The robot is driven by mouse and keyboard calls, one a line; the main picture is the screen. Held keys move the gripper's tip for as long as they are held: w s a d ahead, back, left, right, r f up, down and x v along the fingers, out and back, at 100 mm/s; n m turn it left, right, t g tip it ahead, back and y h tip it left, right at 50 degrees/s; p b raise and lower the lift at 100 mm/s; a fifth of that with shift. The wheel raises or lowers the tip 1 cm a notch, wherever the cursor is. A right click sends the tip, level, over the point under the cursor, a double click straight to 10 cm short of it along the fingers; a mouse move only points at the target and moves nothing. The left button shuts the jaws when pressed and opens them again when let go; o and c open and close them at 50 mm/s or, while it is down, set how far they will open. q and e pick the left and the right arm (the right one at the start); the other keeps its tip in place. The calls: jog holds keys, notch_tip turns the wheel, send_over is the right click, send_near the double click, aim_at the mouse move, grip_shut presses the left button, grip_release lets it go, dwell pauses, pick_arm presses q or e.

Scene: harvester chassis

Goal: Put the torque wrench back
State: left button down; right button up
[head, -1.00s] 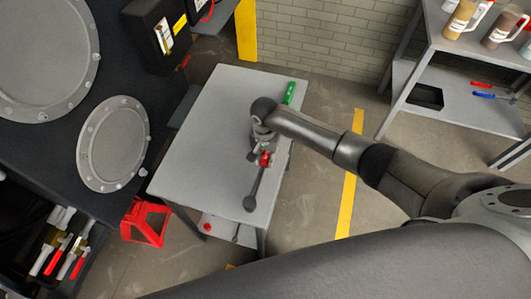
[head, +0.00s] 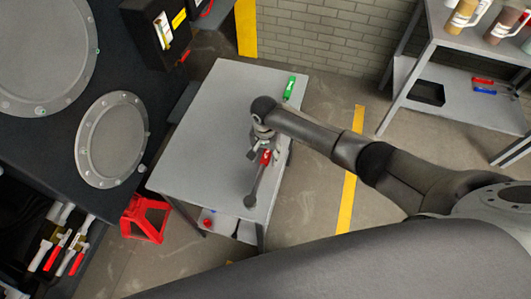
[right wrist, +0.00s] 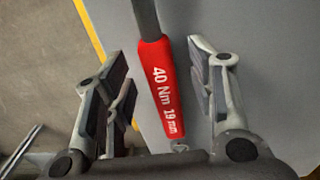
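The torque wrench lies on the grey table (head: 205,120), its dark shaft and round head (head: 250,200) pointing to the near edge in the head view. Its red handle (head: 266,157) shows just below my right gripper (head: 262,147). In the right wrist view the red handle (right wrist: 163,90) is marked "40 Nm 19 mm". It lies between the two spread fingers of my right gripper (right wrist: 161,78), with a visible gap on each side. The handle's end is near the gripper's palm, and the wrench's head is out of that view. My left gripper is not in view.
A green-handled item (head: 289,88) lies at the table's far right edge. A red stand (head: 146,218) is left of the table, beside the dark chassis (head: 150,100). A shelf unit (head: 460,118) with bottles stands at upper right. Most of the tabletop is bare.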

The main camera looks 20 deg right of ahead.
notch_tip(320, 180, up, 12)
dwell(0.6)
jog(key=shift+a+f, duration=0.1)
